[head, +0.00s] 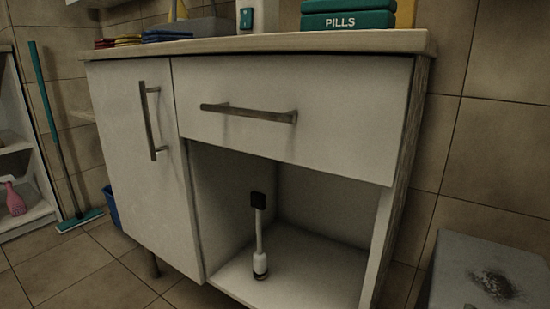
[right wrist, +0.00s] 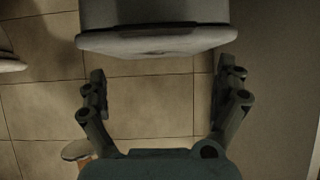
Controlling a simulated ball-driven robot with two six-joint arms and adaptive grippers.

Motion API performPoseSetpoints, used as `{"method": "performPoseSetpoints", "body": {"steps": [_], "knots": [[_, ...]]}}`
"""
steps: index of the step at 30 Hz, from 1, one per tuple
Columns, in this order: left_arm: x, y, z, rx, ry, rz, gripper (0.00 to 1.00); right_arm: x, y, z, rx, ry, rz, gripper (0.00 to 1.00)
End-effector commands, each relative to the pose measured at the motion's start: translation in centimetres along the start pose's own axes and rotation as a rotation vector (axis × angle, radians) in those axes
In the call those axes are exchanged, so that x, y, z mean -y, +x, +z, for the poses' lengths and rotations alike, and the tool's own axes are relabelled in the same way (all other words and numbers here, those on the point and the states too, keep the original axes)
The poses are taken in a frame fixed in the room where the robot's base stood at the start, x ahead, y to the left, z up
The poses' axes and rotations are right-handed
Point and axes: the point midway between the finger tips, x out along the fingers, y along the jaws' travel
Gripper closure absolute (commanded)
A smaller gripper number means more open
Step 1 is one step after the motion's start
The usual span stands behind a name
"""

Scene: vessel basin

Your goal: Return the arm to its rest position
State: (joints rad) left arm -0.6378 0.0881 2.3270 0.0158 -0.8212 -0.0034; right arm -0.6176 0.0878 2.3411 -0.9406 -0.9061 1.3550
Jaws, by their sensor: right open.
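My right gripper (right wrist: 160,92) shows in the right wrist view with its two fingers wide apart. It is open and nothing is between the fingers. It is above the tiled floor, with a grey box-like object (right wrist: 155,40) just beyond the fingertips. Neither gripper shows in the head view, so my left gripper is out of view.
A white cabinet (head: 140,165) with a closed drawer (head: 300,140) fills the head view. A white, dark-topped tool (head: 259,235) stands in its open compartment. A green pills box (head: 347,21) is on the countertop. A grey bin (head: 470,260) stands at the right. A mop (head: 55,140) leans at the left.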

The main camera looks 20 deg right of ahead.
Motion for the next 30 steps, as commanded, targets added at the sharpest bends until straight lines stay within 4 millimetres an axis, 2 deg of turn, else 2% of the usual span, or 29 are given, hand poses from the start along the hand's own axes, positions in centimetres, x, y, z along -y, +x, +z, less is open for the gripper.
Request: {"method": "performPoseSetpoints", "body": {"steps": [3,6,9,12,17,19,23,26,30], "knots": [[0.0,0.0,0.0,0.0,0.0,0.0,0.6,1.5,-0.7,5.2,0.224,-0.135,-0.1,0.0],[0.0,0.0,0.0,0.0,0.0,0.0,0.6,3.2,-2.0,8.5,0.36,-0.269,-0.231,0.0],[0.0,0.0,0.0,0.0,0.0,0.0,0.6,4.8,-3.4,10.5,0.432,-0.382,-0.357,0.0],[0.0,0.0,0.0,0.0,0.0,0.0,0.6,6.1,-4.5,11.7,0.46,-0.483,-0.474,0.0],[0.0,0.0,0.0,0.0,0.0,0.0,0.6,7.4,-5.6,12.4,0.43,-0.684,-0.613,0.0],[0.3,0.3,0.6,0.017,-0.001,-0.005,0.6,6.9,-5.2,12.8,0.442,-0.695,-0.601,0.0],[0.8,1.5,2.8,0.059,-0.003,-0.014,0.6,5.5,-4.3,14.8,0.479,-0.707,-0.577,0.0],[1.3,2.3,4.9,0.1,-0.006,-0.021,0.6,4.0,-3.8,16.5,0.514,-0.718,-0.557,0.0],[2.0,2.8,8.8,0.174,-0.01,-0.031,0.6,1.1,-3.6,19.1,0.58,-0.739,-0.52,0.0]]}}
